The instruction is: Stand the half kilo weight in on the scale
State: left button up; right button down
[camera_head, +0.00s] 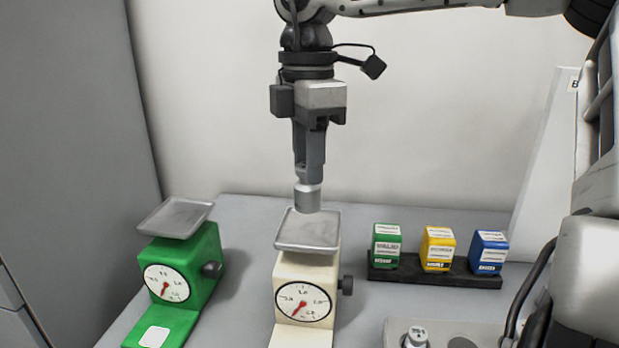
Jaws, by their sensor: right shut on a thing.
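A grey metal cylindrical weight (308,199) is held upright by my right gripper (309,178), which is shut on its top. It is at the far part of the square metal pan (308,232) of the cream scale (290,268). I cannot tell whether its base touches the pan. No marking on it can be read. The cream scale's dial (303,301) has a red needle pointing down and left. A green scale (207,248) with an empty, tilted-looking pan (175,218) stands to the left. My left gripper is not in view.
A dark rack (435,273) holds green (386,245), yellow (437,249) and blue (488,252) boxes at the right. A light block (440,328) at the front right holds another weight (415,338). Table between the scales is clear. A wall stands behind.

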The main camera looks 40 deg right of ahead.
jog(key=shift+w+d+f, duration=0.15)
jog(key=shift+d+f, duration=0.05)
jog(key=f, duration=0.3)
jog(key=shift+w+d+f+p, duration=0.1)
jog(key=shift+d+p, duration=0.1)
jog(key=shift+p, duration=0.2)
jog(key=shift+f, duration=0.2)
jog(key=shift+f, duration=0.25)
jog(key=c, duration=1.1)
grip_release()
jog(key=shift+r, duration=0.1)
jog(key=shift+o, duration=0.2)
notch_tip(320, 180, up, 12)
jog(key=shift+r, duration=0.15)
